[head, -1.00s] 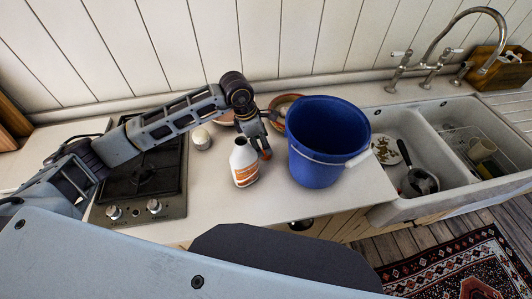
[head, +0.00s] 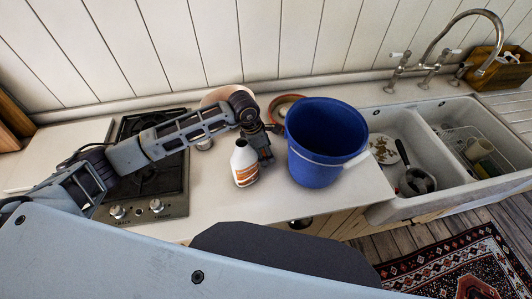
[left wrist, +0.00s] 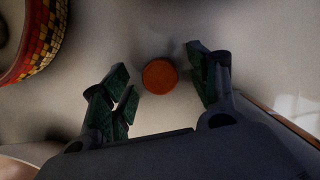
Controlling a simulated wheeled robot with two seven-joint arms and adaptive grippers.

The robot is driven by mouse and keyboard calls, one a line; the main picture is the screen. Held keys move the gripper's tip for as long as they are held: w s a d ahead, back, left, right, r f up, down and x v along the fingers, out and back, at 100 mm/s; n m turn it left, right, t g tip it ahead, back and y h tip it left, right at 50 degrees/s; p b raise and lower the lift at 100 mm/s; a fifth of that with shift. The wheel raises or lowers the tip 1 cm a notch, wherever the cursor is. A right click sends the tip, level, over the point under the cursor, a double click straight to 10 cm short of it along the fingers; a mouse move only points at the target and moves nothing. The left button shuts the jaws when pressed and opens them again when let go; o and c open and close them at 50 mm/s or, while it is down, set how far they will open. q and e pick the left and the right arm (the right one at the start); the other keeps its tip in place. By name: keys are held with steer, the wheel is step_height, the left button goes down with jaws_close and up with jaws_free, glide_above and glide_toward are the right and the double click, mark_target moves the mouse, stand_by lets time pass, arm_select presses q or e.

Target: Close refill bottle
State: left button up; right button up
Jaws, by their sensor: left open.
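The refill bottle (head: 245,168), white with an orange label, stands upright on the counter. Its dark top shows no cap. My left gripper (head: 265,158) is just behind and to the right of it, between the bottle and the blue bucket. In the left wrist view my left gripper (left wrist: 165,88) is open, and an orange-red round cap (left wrist: 160,76) lies on the counter between its fingers, apart from both. In the head view the cap is hidden by the gripper. My right gripper is not in view.
A blue bucket (head: 325,145) stands close to the right. A bowl with a mosaic rim (left wrist: 35,45) and a pinkish bowl (head: 222,95) are behind. A black hob (head: 150,180) is to the left, a double sink (head: 420,190) to the right. The counter front is clear.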

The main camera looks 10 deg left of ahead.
arm_select(q)
steer(key=shift+c, duration=0.4)
steer(key=c, duration=0.7)
steer(key=shift+r, duration=0.1)
steer(key=shift+r+b, duration=1.05)
steer(key=shift+r, duration=3.9)
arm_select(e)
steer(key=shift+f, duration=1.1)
